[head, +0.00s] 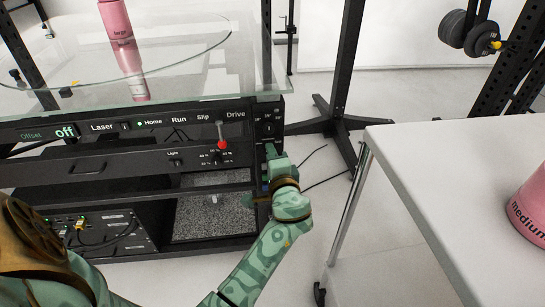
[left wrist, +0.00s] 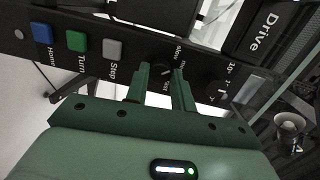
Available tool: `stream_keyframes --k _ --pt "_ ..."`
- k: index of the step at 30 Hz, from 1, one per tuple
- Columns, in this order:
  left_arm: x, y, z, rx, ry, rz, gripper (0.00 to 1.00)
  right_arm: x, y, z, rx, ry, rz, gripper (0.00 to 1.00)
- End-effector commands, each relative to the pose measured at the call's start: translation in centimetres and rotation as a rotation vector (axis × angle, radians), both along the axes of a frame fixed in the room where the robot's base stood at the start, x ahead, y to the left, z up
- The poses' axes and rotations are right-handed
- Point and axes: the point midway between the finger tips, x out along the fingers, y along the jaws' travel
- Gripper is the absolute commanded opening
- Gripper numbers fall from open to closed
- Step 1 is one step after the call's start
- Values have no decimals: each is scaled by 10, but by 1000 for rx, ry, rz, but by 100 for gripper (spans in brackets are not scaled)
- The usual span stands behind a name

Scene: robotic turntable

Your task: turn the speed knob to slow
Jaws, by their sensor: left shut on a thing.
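The speed knob (left wrist: 161,72) is a dark round knob on the black side panel, with small slow, med and fast labels around it in the left wrist view. My left gripper (left wrist: 162,80) has its two green fingers on either side of this knob and is shut on it. The fingers hide part of the knob, so I cannot tell which label its pointer faces. In the head view my left gripper (head: 268,150) reaches the panel at the right end of the turntable cabinet and covers the knob. My right gripper is not in view.
Another dial (left wrist: 219,88) sits beside the knob. A red-tipped Drive lever (head: 222,144) stands close by. A white table (head: 430,170) is at right.

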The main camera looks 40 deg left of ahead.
Motion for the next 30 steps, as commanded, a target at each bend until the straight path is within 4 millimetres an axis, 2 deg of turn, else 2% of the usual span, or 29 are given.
stream_keyframes --k 9,25,26,27,28,30 --pt "-1 0 -3 -84 -89 2 2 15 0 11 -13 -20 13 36" --pt "-1 0 -3 -100 -106 2 2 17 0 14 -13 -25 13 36" --pt "-1 0 -3 -100 -106 2 30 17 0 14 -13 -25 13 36" --pt "-1 0 -3 -100 -106 1 41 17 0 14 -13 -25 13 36" --pt "-1 0 -3 -100 -106 1 46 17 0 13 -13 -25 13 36" --pt "-1 0 -2 -98 -107 1 46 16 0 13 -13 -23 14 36"
